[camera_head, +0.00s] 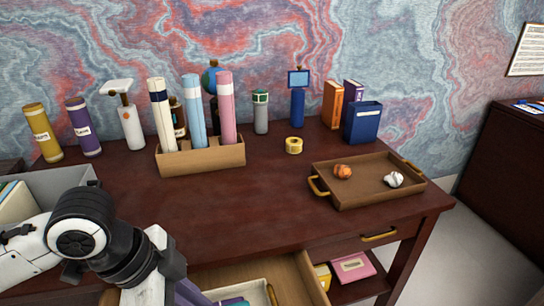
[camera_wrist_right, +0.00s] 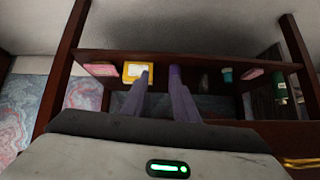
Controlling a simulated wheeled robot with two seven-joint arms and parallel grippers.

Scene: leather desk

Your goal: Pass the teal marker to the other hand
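No teal marker can be made out with certainty. In the head view a small teal and purple item (camera_head: 232,301) lies at the bottom edge in the open drawer, mostly cut off. In the right wrist view a small teal cylinder (camera_wrist_right: 227,74) shows beyond the fingers; I cannot tell whether it is the marker. My left gripper (camera_head: 188,292) reaches down over the drawer, and its fingertips are cut off or hidden. My right gripper (camera_wrist_right: 161,72) shows two purple-grey fingers apart, with nothing seen between them. It is not in the head view.
The open drawer (camera_head: 288,274) juts from the desk front. A shelf below holds a pink box (camera_head: 352,266) and a yellow box (camera_head: 322,276). On the desk stand a cardboard holder (camera_head: 200,158) with tall tubes and a brown tray (camera_head: 373,198). The desk's middle is clear.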

